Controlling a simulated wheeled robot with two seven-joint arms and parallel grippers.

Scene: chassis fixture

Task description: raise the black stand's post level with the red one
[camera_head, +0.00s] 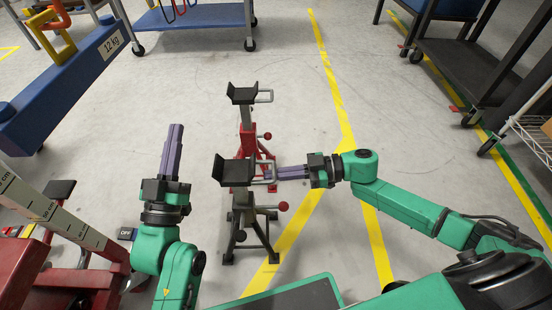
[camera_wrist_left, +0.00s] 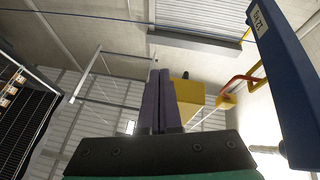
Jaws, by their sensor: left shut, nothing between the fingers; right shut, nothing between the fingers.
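The black stand (camera_head: 238,216) is nearer to me, upright on dark legs, with a black saddle (camera_head: 232,171) on its post and a red-knobbed lever at its side. The red stand (camera_head: 248,142) is just behind it, with a similar black saddle (camera_head: 242,95); the black stand partly hides its lower part. My right gripper (camera_head: 270,173) is shut and empty, its tips at the wire loop beside the black stand's saddle; I cannot tell whether they touch. My left gripper (camera_head: 176,130) is shut and empty, left of both stands, its fingers also in the left wrist view (camera_wrist_left: 160,100).
A blue beam (camera_head: 75,80) marked 12 kg hangs at the upper left. A red frame with a measuring scale (camera_head: 50,215) stands at the lower left. Carts and shelves (camera_head: 470,75) line the back and right. The floor between is mostly clear.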

